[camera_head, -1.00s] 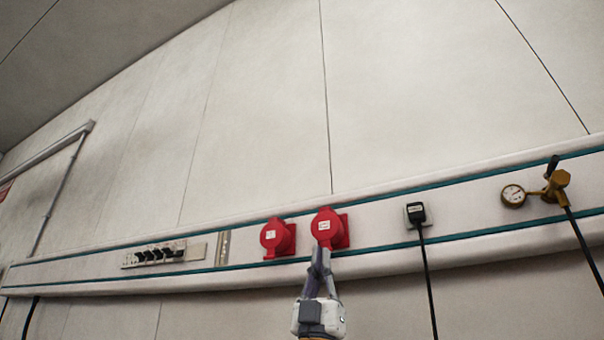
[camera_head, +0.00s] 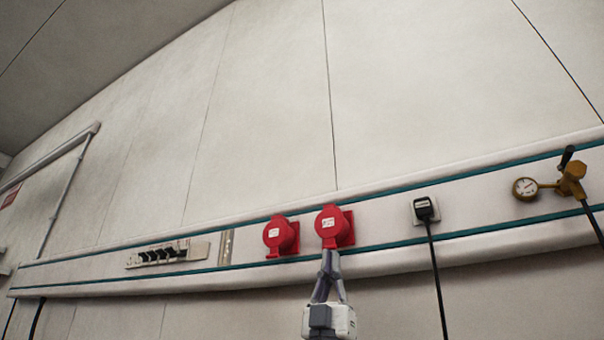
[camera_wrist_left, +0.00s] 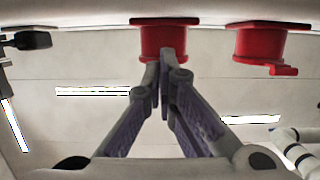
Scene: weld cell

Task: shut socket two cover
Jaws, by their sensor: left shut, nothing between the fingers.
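Two red round sockets with labelled covers sit side by side on the wall rail, the left socket (camera_head: 281,236) and the right socket (camera_head: 333,226). Both covers look shut in the head view. My left gripper (camera_head: 330,254) is shut and empty, its fingertips just below the right socket. In the left wrist view, the closed fingertips (camera_wrist_left: 167,58) overlap the lower part of one red socket (camera_wrist_left: 160,38); I cannot tell whether they touch it. The other red socket (camera_wrist_left: 262,45) is to the right there. My right gripper is not in view.
The pale wall rail (camera_head: 470,207) with teal stripes runs across the wall. A black plug (camera_head: 424,209) with a hanging cable and a brass valve with a gauge (camera_head: 525,188) are on the right. A switch row (camera_head: 165,254) is on the left. The wall above is clear.

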